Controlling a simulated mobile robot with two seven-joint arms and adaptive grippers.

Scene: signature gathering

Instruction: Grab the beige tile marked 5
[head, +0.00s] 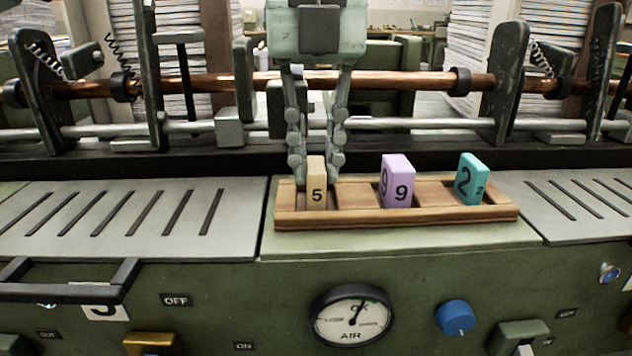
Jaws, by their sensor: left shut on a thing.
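The beige tile marked 5 (317,184) stands upright in the left part of a wooden tray (400,220). My left gripper (317,165) reaches down from above, with one finger on each side of the tile's upper part. It is shut on the tile, which is still at the tray. The tile's lower end is hidden behind the tray's front wall. My right gripper is not in view.
A purple tile marked 9 (402,192) and a teal tile marked 2 (467,183) stand in the tray to the right. Behind runs a copper-coloured bar (400,82) with dark brackets. Slotted metal plates (130,240) flank the tray. A gauge (352,317) and blue knob (455,317) are on the front panel.

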